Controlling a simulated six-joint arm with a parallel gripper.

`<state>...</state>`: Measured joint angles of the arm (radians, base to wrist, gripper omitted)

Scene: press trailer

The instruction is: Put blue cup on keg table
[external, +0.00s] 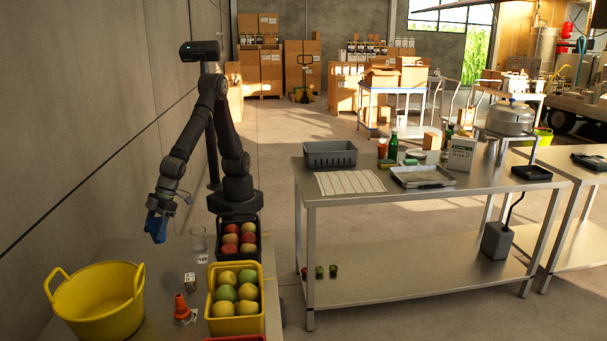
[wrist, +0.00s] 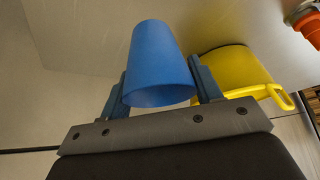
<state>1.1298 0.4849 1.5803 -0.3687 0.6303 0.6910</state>
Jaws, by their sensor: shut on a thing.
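The blue cup (wrist: 157,62) is between the two fingers of my gripper (wrist: 162,88) in the wrist view, with its wider rim toward the gripper body. My gripper is shut on the cup. In the external view my gripper (external: 160,212) holds the blue cup (external: 155,228) in the air at the left, above the near work table, behind the yellow tub. A long metal table (external: 335,194) stands to the right across a gap of floor. A silver keg-like vessel (external: 510,118) sits on a raised stand at its right end; I cannot tell for certain which table is the keg table.

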